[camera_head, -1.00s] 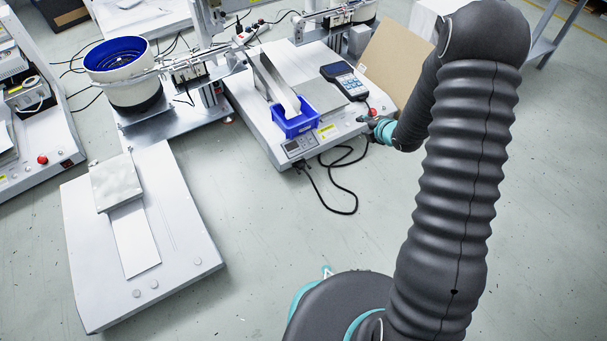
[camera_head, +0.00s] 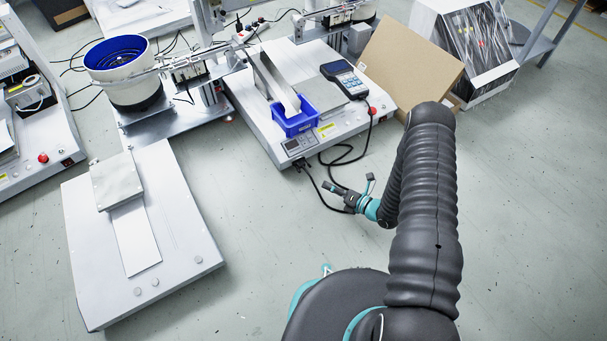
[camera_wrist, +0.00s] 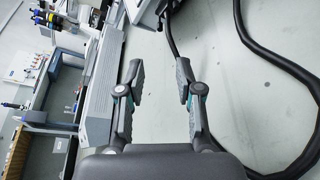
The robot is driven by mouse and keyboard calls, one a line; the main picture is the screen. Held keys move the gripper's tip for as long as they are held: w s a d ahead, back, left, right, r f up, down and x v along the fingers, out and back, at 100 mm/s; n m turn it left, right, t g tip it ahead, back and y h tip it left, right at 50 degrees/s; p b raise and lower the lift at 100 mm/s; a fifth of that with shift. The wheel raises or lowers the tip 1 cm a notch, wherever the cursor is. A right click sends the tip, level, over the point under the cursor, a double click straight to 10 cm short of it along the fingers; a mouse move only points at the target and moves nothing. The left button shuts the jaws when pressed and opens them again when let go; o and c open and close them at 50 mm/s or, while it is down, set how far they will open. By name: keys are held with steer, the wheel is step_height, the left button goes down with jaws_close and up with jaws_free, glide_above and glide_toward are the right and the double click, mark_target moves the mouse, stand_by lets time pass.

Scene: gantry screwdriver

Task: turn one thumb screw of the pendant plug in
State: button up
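My gripper (camera_head: 342,195) is over the floor in front of the middle machine, just off its front edge. In the wrist view my gripper (camera_wrist: 160,78) is open and empty, with bare floor between its fingers. The pendant (camera_head: 344,79), a dark handheld unit with a screen and keypad, lies on the machine's right side. Its black cable (camera_head: 372,125) runs over the front edge and down. A dark plug (camera_head: 301,164) seems to sit on the machine's front below the small display; its thumb screws are too small to make out.
A thick black cable (camera_wrist: 272,62) curves close to the right of my fingers in the wrist view. A blue bin (camera_head: 296,122) and a red button (camera_head: 372,110) are on the machine. A cardboard sheet (camera_head: 410,62) leans at its right.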

mark_target(300, 172)
steer(key=b+x, duration=0.1)
steer(key=x, duration=1.2)
steer(key=shift+s, duration=0.1)
jaws_close()
